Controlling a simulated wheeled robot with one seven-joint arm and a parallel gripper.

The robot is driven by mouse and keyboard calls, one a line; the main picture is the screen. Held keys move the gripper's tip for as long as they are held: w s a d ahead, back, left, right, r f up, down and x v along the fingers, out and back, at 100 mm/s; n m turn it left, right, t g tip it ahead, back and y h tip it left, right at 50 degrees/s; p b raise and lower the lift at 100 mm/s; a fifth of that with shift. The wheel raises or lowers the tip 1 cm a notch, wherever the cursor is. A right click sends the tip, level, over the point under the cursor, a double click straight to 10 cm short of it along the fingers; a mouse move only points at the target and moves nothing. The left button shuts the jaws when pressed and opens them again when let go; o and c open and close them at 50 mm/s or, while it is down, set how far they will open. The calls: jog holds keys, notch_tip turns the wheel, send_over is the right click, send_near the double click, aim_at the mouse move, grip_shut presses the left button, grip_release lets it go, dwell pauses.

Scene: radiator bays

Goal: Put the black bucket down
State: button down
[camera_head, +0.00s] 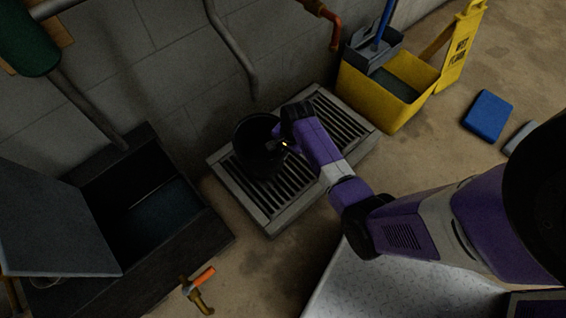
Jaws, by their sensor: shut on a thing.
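The black bucket (254,133) is at the left part of the floor grate, seen from above and partly hidden by the end of my arm. My gripper (283,145) is shut on the bucket at its right side; the fingers themselves are dark and hard to make out. The grate (292,205) is a grey slatted platform with a raised frame, against the wall. The bucket is over or on its slats; I cannot tell whether its base touches them.
A dark open box (190,253) with a raised lid stands at left. A yellow mop bucket (392,110), a yellow sign (462,45) and a blue block (488,114) are at right. Pipes (232,50) run down the wall.

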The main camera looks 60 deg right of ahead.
aim_at(282, 163)
jog(key=shift+f+b, duration=1.05)
jog(key=shift+f, duration=1.65)
jog(key=shift+f, duration=0.2)
jog(key=c, duration=1.6)
grip_release()
jog(key=shift+o, duration=0.2)
jog(key=shift+r, duration=0.1)
